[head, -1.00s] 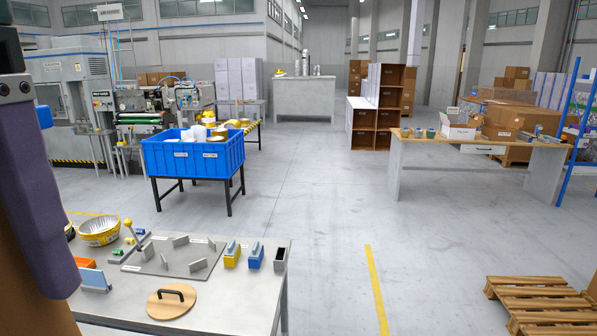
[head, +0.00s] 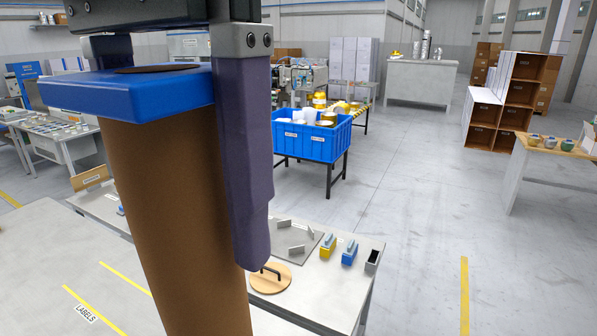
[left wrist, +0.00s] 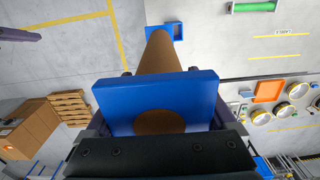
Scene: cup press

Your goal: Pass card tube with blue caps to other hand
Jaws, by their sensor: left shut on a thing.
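The card tube (head: 165,200) is a big brown cylinder with a blue square cap (head: 130,92) at its upper end. It stands near upright, slightly tilted, close to the head camera, and its lower end is cut off there. My left gripper (head: 190,215) is shut on the tube just below this cap; one purple finger shows, the other is mostly hidden. In the left wrist view the near cap (left wrist: 155,95) fills the middle, and the tube (left wrist: 158,52) runs away to the far blue cap (left wrist: 178,31). A purple finger, apparently my right gripper's (left wrist: 20,34), shows apart from the tube.
A work table (head: 325,300) behind the tube holds a round wooden lid (head: 270,278) and small blocks. A blue bin (head: 312,140) stands beyond it. Open floor (head: 415,230) with a yellow line lies to the right.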

